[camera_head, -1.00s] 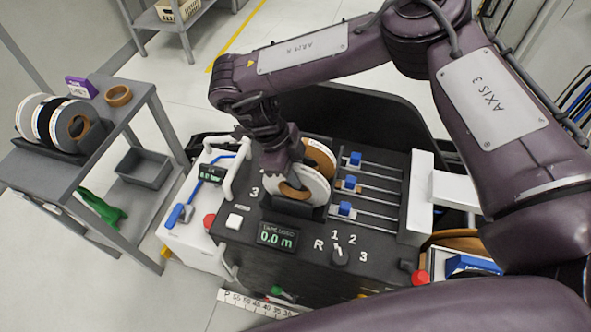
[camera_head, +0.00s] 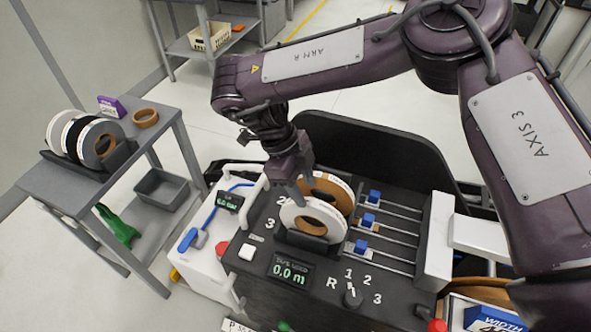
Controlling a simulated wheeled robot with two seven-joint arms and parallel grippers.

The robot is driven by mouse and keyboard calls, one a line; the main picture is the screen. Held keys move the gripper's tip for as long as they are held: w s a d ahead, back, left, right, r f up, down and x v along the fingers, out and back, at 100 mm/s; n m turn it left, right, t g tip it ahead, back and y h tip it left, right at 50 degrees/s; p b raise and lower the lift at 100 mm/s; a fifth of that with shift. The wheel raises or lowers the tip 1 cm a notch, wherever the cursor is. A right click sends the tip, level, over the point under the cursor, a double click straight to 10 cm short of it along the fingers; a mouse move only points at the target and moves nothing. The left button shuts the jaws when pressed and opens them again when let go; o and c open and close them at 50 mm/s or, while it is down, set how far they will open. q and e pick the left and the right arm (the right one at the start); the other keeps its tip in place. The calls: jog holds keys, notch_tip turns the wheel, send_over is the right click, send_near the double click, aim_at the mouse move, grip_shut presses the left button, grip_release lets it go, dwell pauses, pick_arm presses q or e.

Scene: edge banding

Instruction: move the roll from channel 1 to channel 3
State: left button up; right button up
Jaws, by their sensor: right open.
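A roll with a white side and brown core (camera_head: 312,218) stands upright in the front holder of the black machine, beside the printed 3. A second, brown-edged roll (camera_head: 332,188) stands close behind it; I cannot tell whether it is in channel 1 or 2. My right gripper (camera_head: 301,184) is open, just above and at the left upper edge of these rolls, and partly covers the rear one. I cannot tell whether a fingertip touches a roll. The printed 2 shows left of the gripper; the channel 1 mark is hidden. My left gripper is not in view.
Blue sliders (camera_head: 367,221) on rails stand right of the rolls. The display (camera_head: 290,272) reads 0.0 m. A grey cart (camera_head: 60,190) at left holds several rolls (camera_head: 88,138), a loose brown ring (camera_head: 145,118) and a purple box (camera_head: 111,106). A white unit with handles (camera_head: 208,262) adjoins the machine.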

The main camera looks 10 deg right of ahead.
jog(key=v, duration=0.5)
jog(key=shift+a+r, duration=0.15)
jog(key=shift+r, duration=0.05)
